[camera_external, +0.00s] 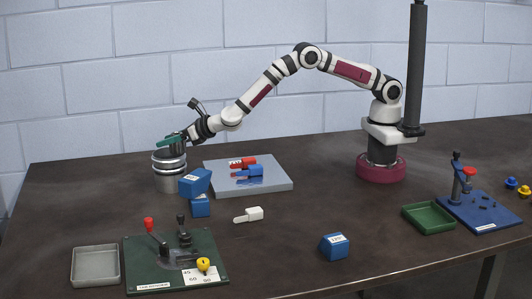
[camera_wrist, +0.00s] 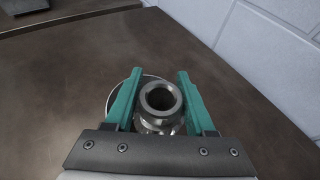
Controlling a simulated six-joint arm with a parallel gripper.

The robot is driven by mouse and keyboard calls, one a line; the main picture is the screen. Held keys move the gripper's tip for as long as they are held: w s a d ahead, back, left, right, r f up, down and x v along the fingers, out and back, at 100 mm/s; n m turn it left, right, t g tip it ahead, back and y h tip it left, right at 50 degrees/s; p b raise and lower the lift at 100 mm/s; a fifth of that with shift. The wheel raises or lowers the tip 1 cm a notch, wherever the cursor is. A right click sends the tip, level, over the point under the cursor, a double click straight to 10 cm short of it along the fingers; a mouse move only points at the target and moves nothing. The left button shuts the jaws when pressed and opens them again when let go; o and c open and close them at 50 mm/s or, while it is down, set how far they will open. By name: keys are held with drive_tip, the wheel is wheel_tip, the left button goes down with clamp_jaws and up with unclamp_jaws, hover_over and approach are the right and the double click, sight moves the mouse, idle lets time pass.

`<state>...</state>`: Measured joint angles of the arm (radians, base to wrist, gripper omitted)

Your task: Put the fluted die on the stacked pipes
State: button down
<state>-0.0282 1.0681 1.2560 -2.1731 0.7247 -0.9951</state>
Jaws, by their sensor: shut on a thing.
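My gripper (camera_external: 170,141) has teal fingers and is at the left of the table, just above the stacked pipes (camera_external: 168,182). It also shows in the wrist view (camera_wrist: 156,84). It is shut on the fluted die (camera_wrist: 160,99), a grey metal piece with a round hole in its top. The stacked pipes are silver, upright and ringed near the top. In the wrist view, a round rim shows behind and left of the die, partly hidden by the die and fingers. I cannot tell whether the die touches the pipes.
Blue blocks (camera_external: 195,183) stand close to the right of the pipes. A grey plate (camera_external: 275,182) with red and blue tools lies behind them. A green lever fixture (camera_external: 210,245) and a grey tray (camera_external: 95,266) are in front. The table's middle is mostly clear.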

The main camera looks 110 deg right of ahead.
drive_tip(key=shift+r, duration=0.1)
drive_tip(key=shift+c, duration=1.2)
unclamp_jaws()
